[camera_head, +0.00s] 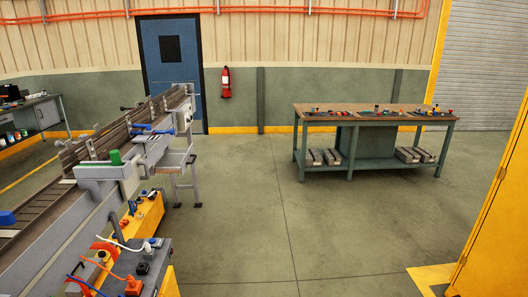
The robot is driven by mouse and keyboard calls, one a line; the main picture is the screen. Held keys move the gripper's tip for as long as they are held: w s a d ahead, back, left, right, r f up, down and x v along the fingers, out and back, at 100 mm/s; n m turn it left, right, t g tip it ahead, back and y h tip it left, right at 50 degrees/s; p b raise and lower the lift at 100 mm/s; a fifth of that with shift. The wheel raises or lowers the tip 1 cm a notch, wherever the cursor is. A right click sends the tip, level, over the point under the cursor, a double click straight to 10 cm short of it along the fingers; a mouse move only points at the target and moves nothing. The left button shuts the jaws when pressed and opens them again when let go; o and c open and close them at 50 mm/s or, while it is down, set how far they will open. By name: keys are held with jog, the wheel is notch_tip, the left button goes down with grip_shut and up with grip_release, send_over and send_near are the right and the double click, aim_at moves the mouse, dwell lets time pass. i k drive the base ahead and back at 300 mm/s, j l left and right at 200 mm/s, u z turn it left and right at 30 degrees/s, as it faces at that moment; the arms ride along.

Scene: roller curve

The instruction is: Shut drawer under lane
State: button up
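The lane (50,205) is a grey conveyor with dark slats, running from the lower left up toward the blue door. A grey tray-like part (177,159) on legs juts out to the right beneath the lane's far part. I cannot tell whether it is the drawer or how far it stands out. Below the near part of the lane are yellow housings (146,215) and a dark grey box (150,258) with cables; no clear drawer front shows there. My gripper and arm are not in view.
A workbench (335,109) with small parts stands at the back right. A yellow cabinet-like structure (497,215) fills the right edge. A side table (38,115) stands at the far left. The floor (300,225) between lane and workbench is clear.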

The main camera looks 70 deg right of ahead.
aim_at(170, 160)
jog(key=l+z, duration=0.3)
jog(key=l, duration=0.15)
jog(key=l+z, duration=0.25)
jog(key=l, duration=0.25)
jog(key=i+l+z, duration=0.1)
jog(key=l+z, duration=0.2)
jog(key=l, duration=0.15)
jog(key=i+l+z, duration=0.15)
jog(key=l+z, duration=0.15)
jog(key=l, duration=0.15)
